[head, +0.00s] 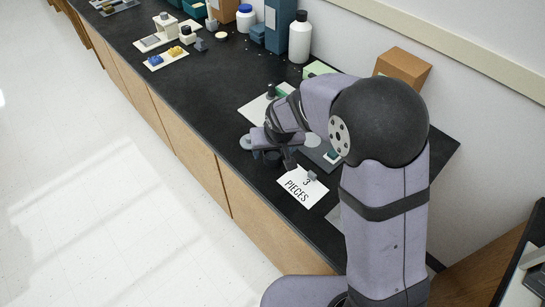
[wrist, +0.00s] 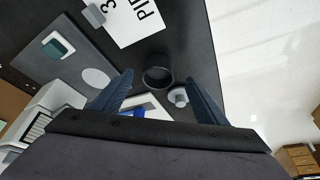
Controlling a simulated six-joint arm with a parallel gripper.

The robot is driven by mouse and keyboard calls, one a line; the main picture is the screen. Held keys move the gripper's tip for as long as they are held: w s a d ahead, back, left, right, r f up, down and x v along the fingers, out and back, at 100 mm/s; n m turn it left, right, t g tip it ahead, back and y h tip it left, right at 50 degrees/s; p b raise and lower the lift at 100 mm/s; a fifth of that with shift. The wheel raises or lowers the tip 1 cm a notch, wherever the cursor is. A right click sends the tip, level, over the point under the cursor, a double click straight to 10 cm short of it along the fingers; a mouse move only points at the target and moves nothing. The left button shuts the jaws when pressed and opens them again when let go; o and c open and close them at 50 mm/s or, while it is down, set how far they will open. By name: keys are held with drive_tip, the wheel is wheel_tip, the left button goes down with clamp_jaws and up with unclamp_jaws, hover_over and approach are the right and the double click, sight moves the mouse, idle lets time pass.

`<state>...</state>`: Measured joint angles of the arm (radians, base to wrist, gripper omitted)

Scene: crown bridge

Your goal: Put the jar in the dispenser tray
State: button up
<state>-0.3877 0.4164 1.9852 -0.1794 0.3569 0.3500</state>
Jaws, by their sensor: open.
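My gripper (head: 273,158) is open, low over the black counter near its front edge. In the wrist view my gripper (wrist: 160,77) has its two blue-grey fingers spread apart. A dark round open-topped vessel, which looks like the jar (wrist: 158,72), stands between and just beyond the fingertips, not gripped. I cannot tell whether the fingers reach down beside it. A flat grey tray (wrist: 72,72), perhaps the dispenser tray, lies to the left with a green-and-white piece (wrist: 57,47) and a pale oval (wrist: 96,78) on it. My arm partly hides that tray in the head view.
A white card reading "3 PIECES" (head: 303,190) lies close by, with a small grey block (head: 312,175) on its edge. A pale round piece (wrist: 178,96) sits near the right finger. A cardboard box (head: 402,68) and a white bottle (head: 299,40) stand along the wall.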

drive_tip(key=shift+p+x, duration=0.65)
drive_tip(key=shift+x, duration=1.95)
drive_tip(key=shift+w+d, duration=0.1)
drive_tip(key=shift+r, duration=0.1)
drive_tip(key=c, duration=1.5)
wheel_tip(320, 180, up, 10)
drive_tip(key=b, duration=0.3)
approach(273, 156)
drive_tip(key=f, duration=0.1)
drive_tip(key=s+f, duration=0.1)
drive_tip(key=f, duration=0.1)
drive_tip(key=s+a+f, duration=0.1)
drive_tip(key=shift+a+f, duration=0.1)
drive_tip(key=shift+f, duration=0.1)
drive_tip(key=shift+w+d+r, duration=0.1)
drive_tip(key=shift+w+d, duration=0.15)
drive_tip(key=shift+d, duration=0.05)
drive_tip(key=w+d+p, duration=0.4)
drive_tip(key=w+d, duration=0.5)
drive_tip(key=shift+w+d, duration=0.25)
drive_tip(key=shift+w, duration=0.05)
